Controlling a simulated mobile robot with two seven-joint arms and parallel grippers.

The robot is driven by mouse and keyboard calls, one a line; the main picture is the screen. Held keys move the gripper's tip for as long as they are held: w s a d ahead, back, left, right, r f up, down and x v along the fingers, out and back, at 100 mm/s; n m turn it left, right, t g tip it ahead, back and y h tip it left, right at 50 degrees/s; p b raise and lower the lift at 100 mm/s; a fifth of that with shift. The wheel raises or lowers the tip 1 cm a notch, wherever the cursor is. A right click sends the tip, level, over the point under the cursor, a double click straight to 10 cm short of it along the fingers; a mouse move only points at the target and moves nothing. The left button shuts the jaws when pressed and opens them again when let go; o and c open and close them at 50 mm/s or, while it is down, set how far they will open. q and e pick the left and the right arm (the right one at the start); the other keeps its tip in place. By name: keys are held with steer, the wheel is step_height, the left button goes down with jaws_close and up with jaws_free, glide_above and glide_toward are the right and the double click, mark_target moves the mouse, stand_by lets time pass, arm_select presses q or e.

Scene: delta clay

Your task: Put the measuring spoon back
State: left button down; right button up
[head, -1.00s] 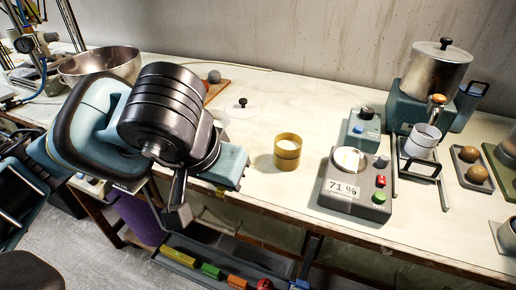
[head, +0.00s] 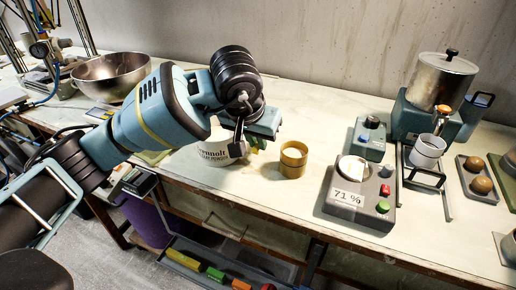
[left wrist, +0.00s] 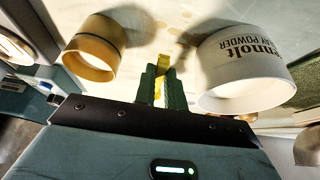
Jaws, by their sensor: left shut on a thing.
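My left gripper (head: 256,146) hangs low over the bench between a white powder tub (head: 206,158) and a yellow cup (head: 293,160). In the left wrist view its green fingers (left wrist: 162,88) are shut on a narrow yellow piece, which I take to be the measuring spoon (left wrist: 163,64). Most of the spoon is hidden by the fingers. The tub (left wrist: 243,48) stands on the right in that view and the cup (left wrist: 98,32) on the left, both apart from the fingers. My right gripper is not in view.
A grey scale (head: 345,205) reading 71 % stands right of the cup, with a small blue-grey box (head: 367,140) behind it. A metal pot (head: 440,80) on its stand is at the back right. A steel bowl (head: 110,72) is at the back left.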

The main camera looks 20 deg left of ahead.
mark_target(257, 145)
arm_select(q)
steer(key=shift+w, duration=0.1)
steer(key=shift+w, duration=0.3)
steer(key=shift+f, duration=1.75)
steer(key=shift+f, duration=0.1)
steer(key=shift+f, duration=0.1)
steer(key=c, duration=1.5)
jaws_free()
steer(key=shift+r, duration=0.35)
steer(key=v, duration=1.1)
steer(key=shift+s+r+p, duration=0.2)
steer(key=shift+r+p, duration=0.15)
